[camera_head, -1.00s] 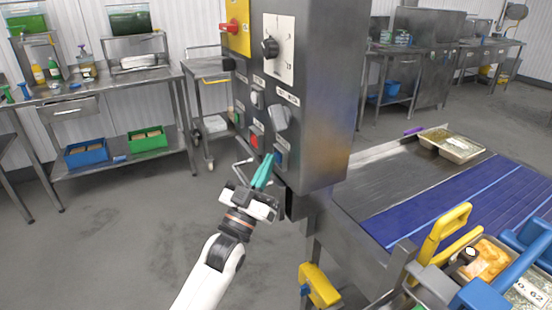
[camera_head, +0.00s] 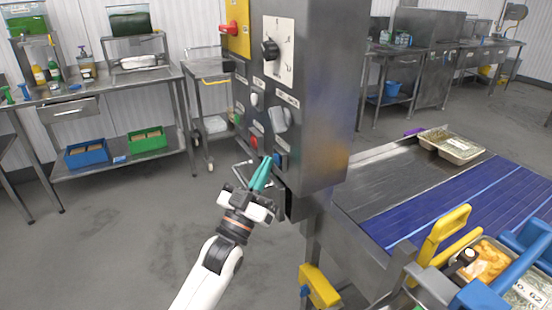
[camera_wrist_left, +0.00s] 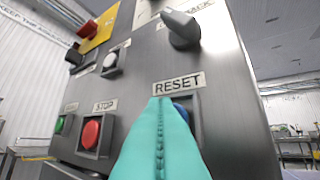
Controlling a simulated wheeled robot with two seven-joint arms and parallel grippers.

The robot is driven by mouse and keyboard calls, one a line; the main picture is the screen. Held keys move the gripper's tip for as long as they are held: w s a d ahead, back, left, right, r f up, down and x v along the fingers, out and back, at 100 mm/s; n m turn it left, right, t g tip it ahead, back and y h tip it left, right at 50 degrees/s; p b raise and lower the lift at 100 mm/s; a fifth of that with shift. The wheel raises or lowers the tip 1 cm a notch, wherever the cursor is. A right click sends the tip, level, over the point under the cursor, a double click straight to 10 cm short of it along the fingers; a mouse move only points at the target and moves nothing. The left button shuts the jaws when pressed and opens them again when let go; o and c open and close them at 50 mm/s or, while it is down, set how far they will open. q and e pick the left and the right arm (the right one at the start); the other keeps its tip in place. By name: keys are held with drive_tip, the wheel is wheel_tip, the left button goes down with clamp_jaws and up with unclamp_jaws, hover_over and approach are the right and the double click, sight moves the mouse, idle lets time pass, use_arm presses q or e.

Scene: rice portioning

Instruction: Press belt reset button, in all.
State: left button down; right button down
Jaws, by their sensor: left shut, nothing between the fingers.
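The control box (camera_head: 325,110) stands upright in the middle of the head view. Its blue reset button (camera_head: 280,160) is low on the panel. In the left wrist view the blue button (camera_wrist_left: 183,111) sits under the RESET label (camera_wrist_left: 179,84), mostly hidden behind my fingers. My left gripper (camera_head: 265,161) has its teal fingers together and empty, tips just left of the button in the head view. In the left wrist view the fingertips (camera_wrist_left: 163,103) overlap the button; I cannot tell whether they touch it. My right gripper is not in view.
A red stop button (camera_wrist_left: 91,133) and a green button (camera_wrist_left: 60,124) lie left of reset. A grey rotary knob (camera_wrist_left: 181,30) juts out above it. The blue conveyor belt (camera_head: 455,205) runs right of the box. Open floor lies to the left.

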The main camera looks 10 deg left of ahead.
use_arm(q)
drive_tip(key=shift+s+a, duration=0.25)
drive_tip(key=shift+a, duration=0.1)
drive_tip(key=shift+s+a+p, duration=0.25)
drive_tip(key=shift+s+a, duration=0.2)
drive_tip(key=shift+a, duration=0.25)
drive_tip(key=shift+s+a+p, duration=0.25)
drive_tip(key=shift+s+a, duration=0.2)
drive_tip(key=shift+a, duration=0.25)
drive_tip(key=shift+s+a+p, duration=0.25)
drive_tip(key=shift+s+a, duration=0.2)
drive_tip(key=shift+a, duration=0.25)
